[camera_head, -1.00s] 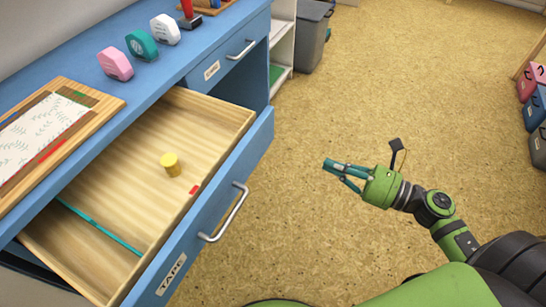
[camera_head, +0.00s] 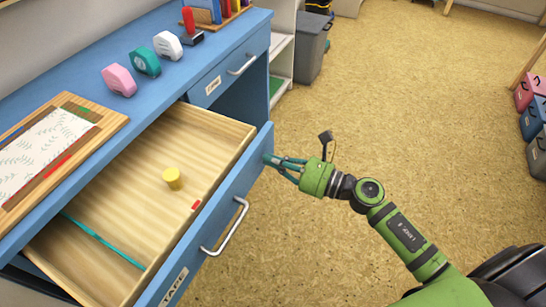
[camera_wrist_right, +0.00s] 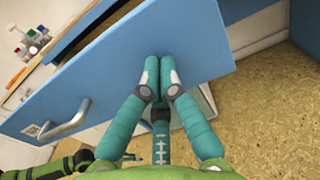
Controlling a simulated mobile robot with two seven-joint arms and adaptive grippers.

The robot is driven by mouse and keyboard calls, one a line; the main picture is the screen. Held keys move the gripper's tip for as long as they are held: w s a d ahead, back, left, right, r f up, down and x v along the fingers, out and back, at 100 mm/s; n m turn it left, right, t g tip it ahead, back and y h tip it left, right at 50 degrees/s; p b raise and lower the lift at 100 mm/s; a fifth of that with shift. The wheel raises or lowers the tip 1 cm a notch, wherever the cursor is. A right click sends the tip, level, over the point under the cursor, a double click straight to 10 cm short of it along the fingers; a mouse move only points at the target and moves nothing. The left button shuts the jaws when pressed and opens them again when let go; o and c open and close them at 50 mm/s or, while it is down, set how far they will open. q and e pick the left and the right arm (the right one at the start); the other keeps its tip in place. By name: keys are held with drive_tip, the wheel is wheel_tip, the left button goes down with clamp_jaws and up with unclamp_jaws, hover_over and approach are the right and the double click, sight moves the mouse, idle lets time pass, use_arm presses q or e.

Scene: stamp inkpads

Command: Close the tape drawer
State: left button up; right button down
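The tape drawer (camera_head: 206,221) is pulled well out of the blue desk, with its label and metal handle (camera_head: 228,227) on the blue front. Inside lie a yellow roll (camera_head: 173,178), a small red piece (camera_head: 196,205) and a teal divider strip (camera_head: 103,241). My right gripper (camera_head: 270,160) is at the far upper end of the drawer front. In the right wrist view its teal fingers (camera_wrist_right: 158,64) are together, with the tips at the blue front panel (camera_wrist_right: 120,75); whether they touch is hard to tell. Nothing shows between them. My left gripper is not seen.
Pink (camera_head: 119,80), teal (camera_head: 146,61) and white (camera_head: 168,45) tape dispensers stand on the desktop near a wooden tray (camera_head: 115,122). A second, shut drawer (camera_head: 229,69) is farther back. A grey bin (camera_head: 311,50) stands beyond.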

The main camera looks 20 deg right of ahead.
drive_tip(key=shift+w+a, duration=0.2)
idle(0.3)
